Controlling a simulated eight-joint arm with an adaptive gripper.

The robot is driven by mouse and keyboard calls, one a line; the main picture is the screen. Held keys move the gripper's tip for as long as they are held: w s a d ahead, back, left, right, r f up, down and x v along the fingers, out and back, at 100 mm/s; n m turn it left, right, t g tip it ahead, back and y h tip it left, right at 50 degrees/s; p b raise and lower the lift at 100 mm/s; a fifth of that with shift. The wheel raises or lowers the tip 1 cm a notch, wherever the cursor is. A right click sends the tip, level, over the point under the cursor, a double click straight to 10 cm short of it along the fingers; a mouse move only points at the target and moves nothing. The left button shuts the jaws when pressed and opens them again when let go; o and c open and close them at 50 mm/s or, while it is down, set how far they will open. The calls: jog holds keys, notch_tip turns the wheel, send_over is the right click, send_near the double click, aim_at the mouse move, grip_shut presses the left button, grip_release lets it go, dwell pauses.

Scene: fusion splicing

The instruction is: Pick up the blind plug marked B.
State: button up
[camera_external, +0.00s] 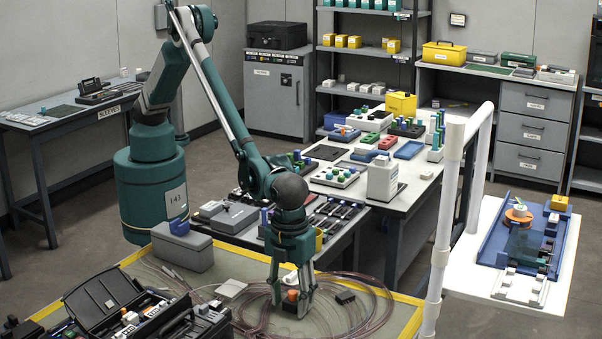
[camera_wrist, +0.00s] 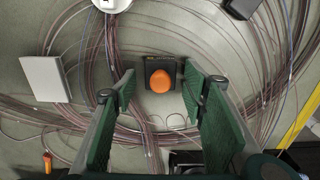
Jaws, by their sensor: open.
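I cannot read a letter B on any part, so I cannot tell which one is the blind plug marked B. My gripper (camera_external: 290,305) points down over the front table, its fingers spread. In the wrist view my gripper (camera_wrist: 158,98) is open, with green finger pads to the left and right of an orange round cap (camera_wrist: 160,81) on a dark square base. The orange cap also shows between the fingers in the external view (camera_external: 292,295). No finger visibly closes on it. Any marking on its top is unreadable.
Loose coils of thin tubing (camera_wrist: 85,45) surround the cap. A pale flat block (camera_wrist: 45,79), a white round item (camera_wrist: 112,4) and a dark block (camera_wrist: 240,7) lie nearby. An open black toolbox (camera_external: 105,300) stands left. The table has a yellow edge (camera_external: 408,312).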

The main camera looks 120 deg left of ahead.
aim_at(291, 293)
jog(key=shift+c, duration=0.4)
jog(key=c, duration=0.9)
jog(key=shift+r, duration=0.1)
jog(key=shift+r+p, duration=0.65)
jog(key=shift+r, duration=4.25)
